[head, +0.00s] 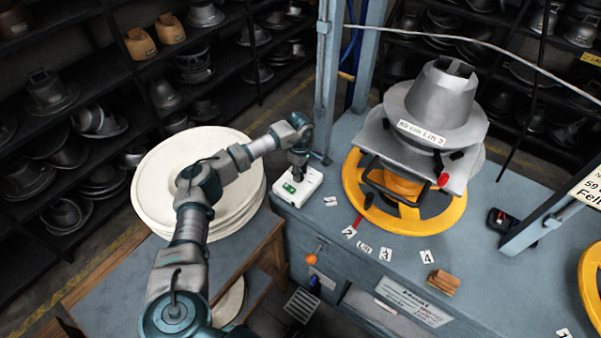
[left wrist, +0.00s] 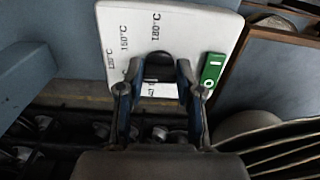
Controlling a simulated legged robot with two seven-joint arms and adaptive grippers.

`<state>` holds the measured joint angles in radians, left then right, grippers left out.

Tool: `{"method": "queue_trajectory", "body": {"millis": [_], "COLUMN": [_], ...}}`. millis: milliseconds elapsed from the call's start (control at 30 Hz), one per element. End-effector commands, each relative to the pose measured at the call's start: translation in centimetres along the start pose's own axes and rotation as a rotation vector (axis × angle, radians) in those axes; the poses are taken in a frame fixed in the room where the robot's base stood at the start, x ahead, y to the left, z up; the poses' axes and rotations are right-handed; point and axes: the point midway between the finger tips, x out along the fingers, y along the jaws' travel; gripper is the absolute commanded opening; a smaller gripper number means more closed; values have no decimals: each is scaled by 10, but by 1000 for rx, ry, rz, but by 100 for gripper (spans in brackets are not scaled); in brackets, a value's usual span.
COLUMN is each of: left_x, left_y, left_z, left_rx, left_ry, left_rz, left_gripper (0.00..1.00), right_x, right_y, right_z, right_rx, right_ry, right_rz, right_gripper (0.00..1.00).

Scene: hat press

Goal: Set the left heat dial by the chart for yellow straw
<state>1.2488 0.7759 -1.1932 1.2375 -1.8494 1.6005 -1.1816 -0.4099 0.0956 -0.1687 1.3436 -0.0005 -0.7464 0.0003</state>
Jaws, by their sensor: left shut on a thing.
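The left heat dial's white control box (head: 311,183) sits at the bench's left corner, with a green switch (head: 289,188). My left gripper (head: 298,170) reaches down onto the box from above. In the left wrist view, the white panel (left wrist: 125,20) carries marks including 150°C and 180°C, and the green switch (left wrist: 212,70) is at right. My gripper there (left wrist: 160,75) is shut on the dark dial knob (left wrist: 159,62). The fingers cover much of the knob, and I cannot tell its setting. No chart for yellow straw is readable. My right gripper is out of view.
A grey hat block (head: 445,92) stands on the press above a yellow wheel (head: 447,217). Number cards (head: 386,254) and a wooden block (head: 443,282) lie on the bench. Pale round discs (head: 160,185) are stacked at left. A blue-grey post (head: 328,75) rises close behind the box.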

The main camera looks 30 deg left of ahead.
Motion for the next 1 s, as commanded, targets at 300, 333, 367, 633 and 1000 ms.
{"method": "queue_trajectory", "body": {"millis": [300,333,367,633,1000], "left_x": [1,1,1,0,-1], "left_y": [0,0,0,0,-1], "left_z": [0,0,0,0,0], "left_rx": [56,58,58,58,58], "left_ry": [0,0,0,0,0], "left_rz": [1,1,1,1,2], "left_gripper": [0,0,0,0,60], "right_x": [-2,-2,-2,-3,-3], "right_y": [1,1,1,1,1], "right_z": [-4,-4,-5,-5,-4], "right_rx": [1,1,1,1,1], "right_ry": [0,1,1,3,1], "right_rz": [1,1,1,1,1], "right_gripper": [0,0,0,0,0]}}
